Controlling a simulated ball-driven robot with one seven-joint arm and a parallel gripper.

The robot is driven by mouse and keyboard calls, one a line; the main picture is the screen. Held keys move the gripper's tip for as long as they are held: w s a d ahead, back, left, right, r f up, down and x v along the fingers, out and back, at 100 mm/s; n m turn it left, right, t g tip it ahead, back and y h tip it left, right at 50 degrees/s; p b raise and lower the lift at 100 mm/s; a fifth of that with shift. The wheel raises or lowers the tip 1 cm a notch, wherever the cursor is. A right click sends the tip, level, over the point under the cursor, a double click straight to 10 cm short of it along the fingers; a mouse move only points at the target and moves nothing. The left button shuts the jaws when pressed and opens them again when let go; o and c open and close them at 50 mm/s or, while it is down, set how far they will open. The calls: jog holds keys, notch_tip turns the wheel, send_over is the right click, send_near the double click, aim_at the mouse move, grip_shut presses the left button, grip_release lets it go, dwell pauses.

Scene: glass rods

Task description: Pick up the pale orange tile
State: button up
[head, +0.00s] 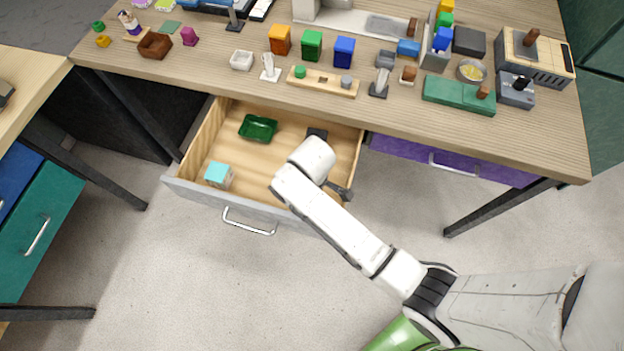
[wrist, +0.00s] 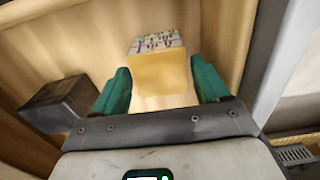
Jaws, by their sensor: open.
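A pale orange tile (wrist: 160,74) shows in the wrist view, with a plain pale orange side facing me and a pale top with red and dark markings. It stands inside the wooden drawer. My gripper (wrist: 160,88) is open, with its green fingertips on either side of the tile and a gap visible at each side. In the head view, my arm hides the tile and most of the gripper over the right part of the open drawer (head: 197,145).
The drawer also holds a green tray (head: 258,128), a cyan-topped block (head: 218,175) and a dark block (head: 317,133), probably the dark block (wrist: 60,103) left of my gripper. The drawer wall (wrist: 280,60) rises close on the right. The desk (head: 215,78) above is crowded.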

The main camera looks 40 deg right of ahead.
jog(key=c, duration=0.9)
jog(key=shift+r, duration=0.15)
